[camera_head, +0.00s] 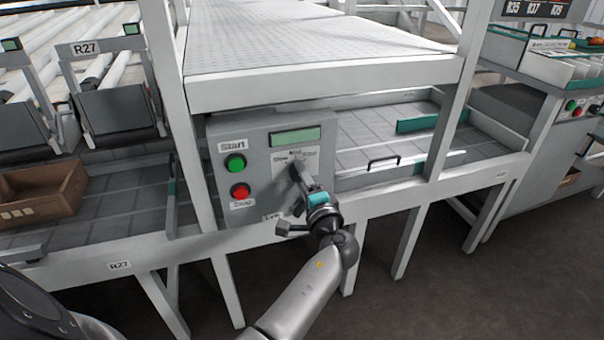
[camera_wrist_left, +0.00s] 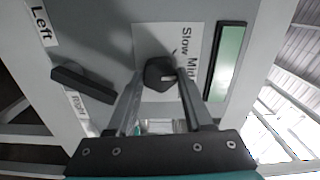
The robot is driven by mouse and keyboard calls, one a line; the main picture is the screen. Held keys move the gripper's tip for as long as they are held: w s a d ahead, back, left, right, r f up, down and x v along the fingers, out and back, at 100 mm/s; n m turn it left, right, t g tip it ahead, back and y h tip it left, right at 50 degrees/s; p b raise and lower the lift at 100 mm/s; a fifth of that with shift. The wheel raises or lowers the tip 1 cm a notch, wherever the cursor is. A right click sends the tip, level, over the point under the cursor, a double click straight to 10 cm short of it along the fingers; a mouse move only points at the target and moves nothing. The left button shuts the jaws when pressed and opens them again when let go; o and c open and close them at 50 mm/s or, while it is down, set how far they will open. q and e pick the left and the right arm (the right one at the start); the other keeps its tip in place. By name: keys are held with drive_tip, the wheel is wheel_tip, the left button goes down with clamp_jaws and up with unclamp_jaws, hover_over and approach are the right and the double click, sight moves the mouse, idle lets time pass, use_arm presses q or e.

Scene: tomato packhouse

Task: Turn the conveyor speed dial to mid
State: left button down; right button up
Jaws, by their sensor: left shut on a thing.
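The control panel (camera_head: 258,190) hangs under the white conveyor. Its black speed dial (camera_wrist_left: 158,72) sits on a white label plate (camera_wrist_left: 146,42) with Slow and Mid readable; in the head view the gripper mostly hides the dial. A short light mark on the dial points toward the label's text, roughly at Mid; the exact angle is hard to tell. My left gripper (camera_head: 300,176) reaches the panel from below, and in the wrist view its two fingers (camera_wrist_left: 160,88) are shut on the dial, one on each side. My right gripper is not in view.
Green Start button (camera_head: 235,163) and red Stop button (camera_head: 240,191) lie left of the dial. A display (camera_head: 295,137) is above it. A dark Left/Right lever (camera_wrist_left: 82,85) is close below the dial. A brown crate (camera_head: 40,195) sits on the left shelf.

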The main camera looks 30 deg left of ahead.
use_arm(q)
drive_tip(key=shift+r+m, duration=0.1)
drive_tip(key=shift+m, duration=0.2)
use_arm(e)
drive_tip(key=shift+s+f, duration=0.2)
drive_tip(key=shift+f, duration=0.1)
use_arm(q)
drive_tip(key=shift+c, duration=1.5)
unclamp_jaws()
